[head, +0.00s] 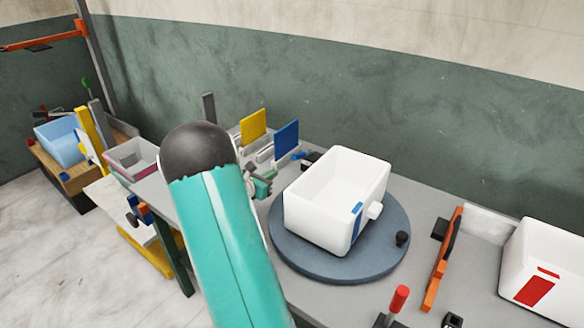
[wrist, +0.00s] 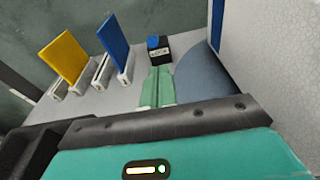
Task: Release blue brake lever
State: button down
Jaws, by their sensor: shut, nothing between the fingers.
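The blue brake lever (head: 299,155) shows as a small blue handle on a black block (head: 311,159) behind the round grey turntable. In the wrist view the blue lever (wrist: 153,41) sits on top of the black block (wrist: 159,53), which has white lettering on its front. My gripper (wrist: 159,72) has its green fingers shut and empty. Its tips point at the block and appear just short of it; contact cannot be told. In the head view my gripper (head: 263,186) is partly hidden behind my teal arm, left of the turntable (head: 300,262).
A white box (head: 318,212) with a blue mark stands on the turntable, close to my gripper's right. Yellow (head: 253,126) and blue (head: 286,140) panels stand upright in holders to the left. An orange lever (head: 441,262) and another white box (head: 547,268) are at the right.

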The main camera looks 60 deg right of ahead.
jog(key=d+f+n, duration=0.1)
jog(key=f, duration=0.1)
jog(key=d+f+n+t+h, duration=0.1)
jog(key=d+f+n, duration=0.1)
jog(key=shift+s+d, duration=0.2)
jog(key=shift+d, duration=0.1)
jog(key=shift+d, duration=0.15)
send_near(303, 155)
jog(key=d+f, duration=0.3)
jog(key=d, duration=0.1)
jog(key=shift+w+d+f, duration=0.15)
jog(key=shift+d, duration=0.05)
jog(key=shift+r, duration=0.2)
